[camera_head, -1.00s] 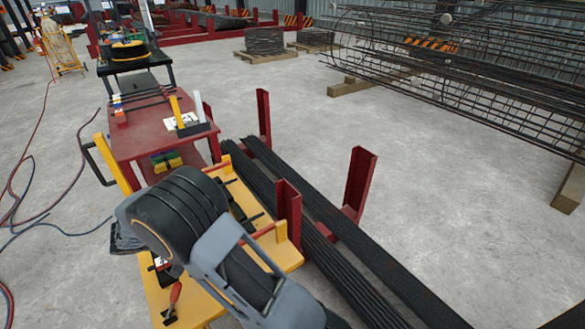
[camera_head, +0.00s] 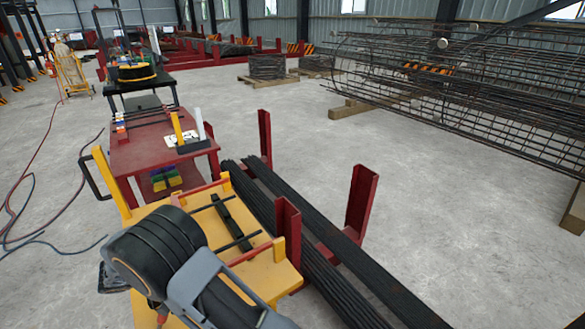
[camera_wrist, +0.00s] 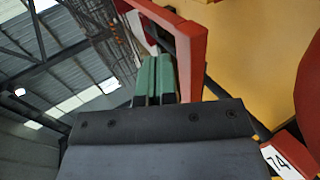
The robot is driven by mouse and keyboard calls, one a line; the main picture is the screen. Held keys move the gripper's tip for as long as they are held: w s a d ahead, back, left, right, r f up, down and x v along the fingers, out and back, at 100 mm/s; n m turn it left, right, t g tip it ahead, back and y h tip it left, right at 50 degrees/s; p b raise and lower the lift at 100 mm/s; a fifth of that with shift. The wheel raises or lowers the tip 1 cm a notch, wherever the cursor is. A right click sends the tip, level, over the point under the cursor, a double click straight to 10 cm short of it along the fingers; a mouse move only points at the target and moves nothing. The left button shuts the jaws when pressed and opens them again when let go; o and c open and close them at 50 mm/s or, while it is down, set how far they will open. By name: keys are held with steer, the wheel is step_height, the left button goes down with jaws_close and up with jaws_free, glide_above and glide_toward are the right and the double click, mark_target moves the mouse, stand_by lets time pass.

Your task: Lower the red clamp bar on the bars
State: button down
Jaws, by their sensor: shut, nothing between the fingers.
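A yellow bench (camera_head: 262,268) stands in the front of the head view. One thin red bar (camera_head: 195,189) crosses its far end and another (camera_head: 250,253) crosses its near part; I cannot tell which is the clamp bar. Two short black bars (camera_head: 238,242) and a dark green block lie between them. In the wrist view my gripper's green fingertips (camera_wrist: 155,78) are shut together and empty, beside an angled red frame piece (camera_wrist: 185,35). I cannot tell whether they touch it. My arm hides the gripper in the head view.
Long dark bars (camera_head: 345,262) lie beside the bench between red posts (camera_head: 361,197). A red cart (camera_head: 150,152) with small items stands behind the bench. A rebar cage (camera_head: 450,85) is at the right. The floor between is clear.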

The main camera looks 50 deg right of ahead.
steer(key=r+p+v, duration=0.1)
steer(key=p+v, duration=0.1)
steer(key=v, duration=0.9)
steer(key=shift+r+p, duration=0.2)
steer(key=shift+p, duration=0.2)
steer(key=s+d+r+n+t+y+p, duration=0.1)
steer(key=s+d+r+t+y+p, duration=0.1)
steer(key=s+r+y+p, duration=0.2)
steer(key=s+d+r+n+t+y+p, duration=0.1)
steer(key=s+d+r+t+y+p, duration=0.1)
steer(key=s+r, duration=0.7)
steer(key=s+d+r+t+y+p, duration=0.2)
steer(key=s+d+r+y+p, duration=0.2)
steer(key=s+r+y+p, duration=0.2)
step_height(320, 180, up, 2)
steer(key=shift+s+d+r+n+p, duration=0.1)
steer(key=shift+s+d+n+p, duration=0.15)
steer(key=shift+n+p, duration=0.25)
